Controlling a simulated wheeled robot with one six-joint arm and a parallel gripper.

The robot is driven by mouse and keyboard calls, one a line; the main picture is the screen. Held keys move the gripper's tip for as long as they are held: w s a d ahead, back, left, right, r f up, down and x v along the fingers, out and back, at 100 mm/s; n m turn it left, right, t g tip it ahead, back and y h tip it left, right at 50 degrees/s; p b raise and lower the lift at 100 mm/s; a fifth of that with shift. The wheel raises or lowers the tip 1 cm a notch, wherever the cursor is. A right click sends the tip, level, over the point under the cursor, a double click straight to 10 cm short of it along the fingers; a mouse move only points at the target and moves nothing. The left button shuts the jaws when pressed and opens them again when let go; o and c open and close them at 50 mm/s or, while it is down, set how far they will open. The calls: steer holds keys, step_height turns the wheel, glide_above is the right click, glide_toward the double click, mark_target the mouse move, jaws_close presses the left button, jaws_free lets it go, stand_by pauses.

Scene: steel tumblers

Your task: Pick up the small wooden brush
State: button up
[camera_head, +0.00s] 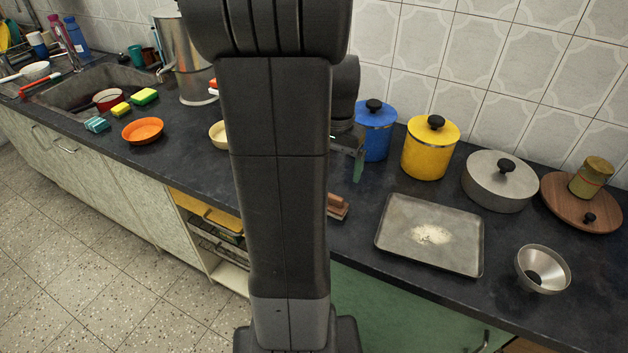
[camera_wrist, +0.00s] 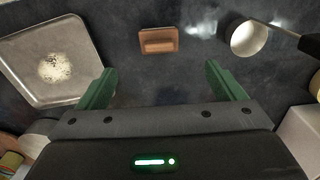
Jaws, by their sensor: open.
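The small wooden brush (camera_wrist: 157,41) lies on the dark counter, at the upper middle of the wrist view. It is a reddish-brown block with a raised strip along its middle. In the head view its right end (camera_head: 338,208) shows beside my arm, and the rest is hidden behind the arm. My gripper (camera_wrist: 160,72) is open and empty, with its two green fingers spread apart. The brush lies beyond the fingertips, within the width between them, and is not touched. In the head view one green fingertip (camera_head: 359,168) shows above the counter, in front of the blue pot.
A metal tray (camera_head: 400,240) with white powder lies to the right of the brush. Blue (camera_head: 374,137) and yellow (camera_head: 430,150) lidded pots stand behind. Bare counter surrounds the brush.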

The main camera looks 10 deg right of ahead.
step_height(320, 180, down, 8)
steer(key=shift+f+b, duration=0.2)
steer(key=shift+b, duration=0.1)
steer(key=shift+w+d+f, duration=0.1)
steer(key=shift+d+f, duration=0.05)
steer(key=shift+f, duration=1.15)
steer(key=shift+w+d+f, duration=0.1)
steer(key=shift+f, duration=1.2)
steer(key=c, duration=1.1)
